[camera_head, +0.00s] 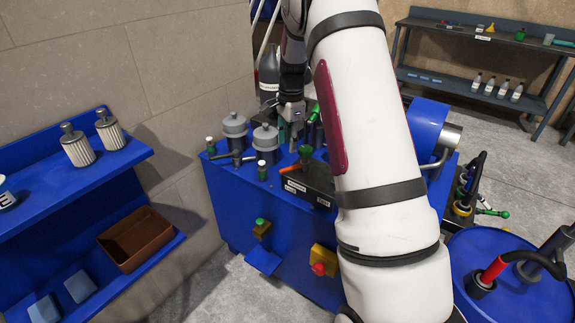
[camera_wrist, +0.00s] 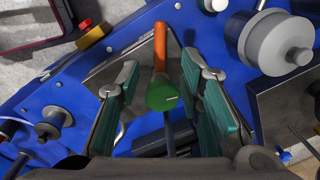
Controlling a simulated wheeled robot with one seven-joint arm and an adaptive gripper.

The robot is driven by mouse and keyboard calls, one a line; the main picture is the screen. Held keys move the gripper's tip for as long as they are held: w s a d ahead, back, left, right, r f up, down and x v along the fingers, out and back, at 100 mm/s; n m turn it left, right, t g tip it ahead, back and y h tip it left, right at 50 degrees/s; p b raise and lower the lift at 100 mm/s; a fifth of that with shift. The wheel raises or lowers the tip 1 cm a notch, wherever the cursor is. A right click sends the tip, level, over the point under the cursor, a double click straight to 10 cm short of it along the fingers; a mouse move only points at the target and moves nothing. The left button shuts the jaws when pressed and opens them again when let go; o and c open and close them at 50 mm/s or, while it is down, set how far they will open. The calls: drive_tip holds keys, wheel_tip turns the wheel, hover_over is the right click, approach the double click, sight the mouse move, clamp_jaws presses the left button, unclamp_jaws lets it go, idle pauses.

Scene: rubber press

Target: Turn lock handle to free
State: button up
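A handle with a green knob (camera_wrist: 163,96) lies between my gripper's two teal finger pads in the wrist view, with a gap on both sides. An orange bar (camera_wrist: 160,47) extends beyond the knob; whether both are one part, I cannot tell. My gripper (camera_wrist: 160,76) is open. In the head view my gripper (camera_head: 290,122) points down over the top of the blue machine (camera_head: 228,202). Several green-knobbed handles stand on this machine, one of them a green knob (camera_head: 305,152) just right of my gripper. Which one is the lock handle is not clear, and my arm hides part of the machine.
Two grey cylinders (camera_head: 235,127) (camera_head: 265,139) stand close left of my gripper. One grey cylinder (camera_wrist: 270,42) shows at the wrist view's right. A red knob (camera_head: 318,269) is on the machine's front. A blue shelf (camera_head: 80,200) is at left, a blue drum (camera_head: 500,255) at right.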

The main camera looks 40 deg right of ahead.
sight(294, 168)
drive_tip(key=f, duration=0.9)
drive_tip(key=shift+w+f, duration=0.3)
drive_tip(key=shift+f, duration=0.1)
clamp_jaws()
